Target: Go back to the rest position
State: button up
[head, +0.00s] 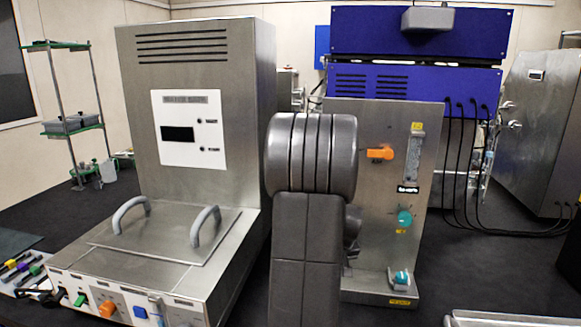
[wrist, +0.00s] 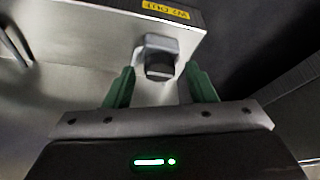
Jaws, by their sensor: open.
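My gripper (wrist: 159,72) shows in the wrist view with its two green fingers spread apart. A grey blocky fitting (wrist: 160,58) on a metal panel lies between and beyond the fingertips. I see no finger closed on it. Whether the fingertips reach around it or stop short is hard to tell. A yellow label (wrist: 166,10) is on the panel's edge beyond the fitting. In the head view my own arm fills the middle and hides the gripper.
A steel cabinet (head: 195,55) with a handled lid (head: 165,236) stands left. The steel panel (head: 375,250) behind my arm carries an orange valve (head: 380,153), a teal knob (head: 404,217) and a low teal-tipped fitting (head: 401,279). Blue boxes (head: 400,80) with hanging cables stand behind. A metal tray (head: 510,319) is front right.

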jog(key=shift+a+m+h, duration=0.15)
jog(key=shift+m+h, duration=0.45)
jog(key=shift+m, duration=1.1)
jog(key=shift+w+a+m+h+b, duration=0.1)
jog(key=shift+m+h+b, duration=0.3)
jog(key=shift+m, duration=0.75)
jog(key=shift+a+m+h+b, duration=0.1)
jog(key=shift+m+h+b, duration=0.3)
jog(key=shift+m, duration=0.75)
jog(key=shift+g, duration=0.3)
jog(key=shift+d, duration=0.1)
